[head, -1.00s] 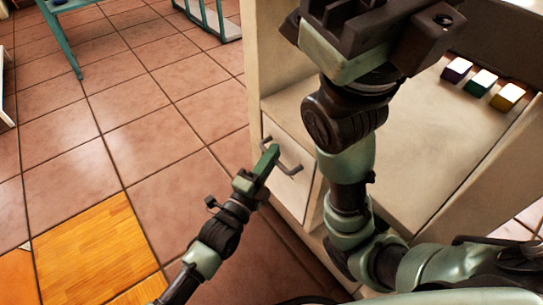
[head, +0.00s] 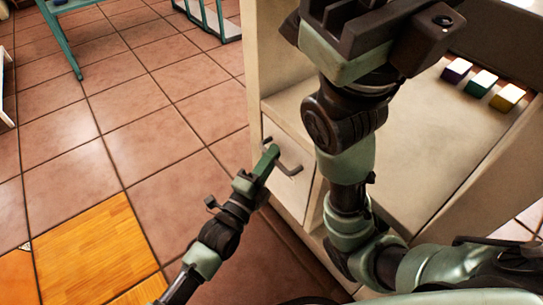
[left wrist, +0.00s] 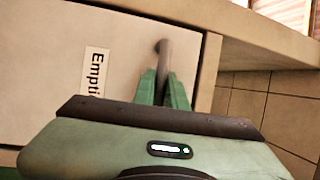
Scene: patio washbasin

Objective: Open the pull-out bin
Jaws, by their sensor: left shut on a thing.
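The pull-out bin (head: 294,189) shows as a pale front panel low in the cream cabinet, with a dark bar handle (head: 289,169). In the left wrist view its front (left wrist: 50,70) carries a white label (left wrist: 95,72) that reads "Empti", the rest hidden. The front looks about level with the cabinet frame. My left gripper (head: 269,158) is shut on the handle; in the left wrist view the green fingers (left wrist: 163,88) close around the dark bar (left wrist: 164,58). My right arm rises in front of the cabinet at the centre; its fingertips are not clearly visible.
Several small coloured blocks (head: 482,82) lie on the cabinet's shelf (head: 420,130) at the right. A teal table (head: 62,35) stands far left. A wooden mat (head: 95,255) lies on the tiles. The tiled floor (head: 150,140) left of the bin is clear.

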